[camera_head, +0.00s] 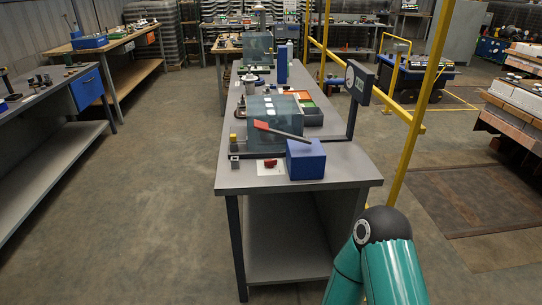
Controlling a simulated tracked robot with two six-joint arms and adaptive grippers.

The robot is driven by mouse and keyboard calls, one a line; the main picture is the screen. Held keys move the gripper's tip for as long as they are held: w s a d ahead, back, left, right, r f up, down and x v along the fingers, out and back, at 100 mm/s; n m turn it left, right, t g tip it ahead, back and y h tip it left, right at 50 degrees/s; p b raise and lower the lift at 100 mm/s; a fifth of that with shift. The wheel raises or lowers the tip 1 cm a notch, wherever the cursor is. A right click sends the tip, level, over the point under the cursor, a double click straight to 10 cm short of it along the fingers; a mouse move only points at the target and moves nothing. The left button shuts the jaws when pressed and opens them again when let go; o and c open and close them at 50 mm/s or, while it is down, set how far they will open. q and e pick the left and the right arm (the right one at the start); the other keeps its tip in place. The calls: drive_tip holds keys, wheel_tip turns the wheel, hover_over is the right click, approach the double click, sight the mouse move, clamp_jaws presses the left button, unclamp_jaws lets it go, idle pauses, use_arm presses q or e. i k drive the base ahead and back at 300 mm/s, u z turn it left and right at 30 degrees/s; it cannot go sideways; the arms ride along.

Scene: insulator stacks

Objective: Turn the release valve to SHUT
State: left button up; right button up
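A blue box (306,160) stands at the near end of the long grey workbench (240,182). A dark lever with a red end (262,126) slants from above the box up to the left. I take this to be the release valve, but no SHUT marking is readable. A small red part (270,163) lies on a white sheet just left of the box. Only a teal arm link of mine shows at the lower right, well short of the bench top. Neither of my grippers is in view.
A clear panelled case (270,112) stands behind the lever. Yellow railing (405,118) runs along the right. Another bench (50,92) stands left, with open floor between.

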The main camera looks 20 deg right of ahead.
sight(269, 164)
drive_tip(key=i, duration=0.85)
drive_tip(key=z, duration=0.05)
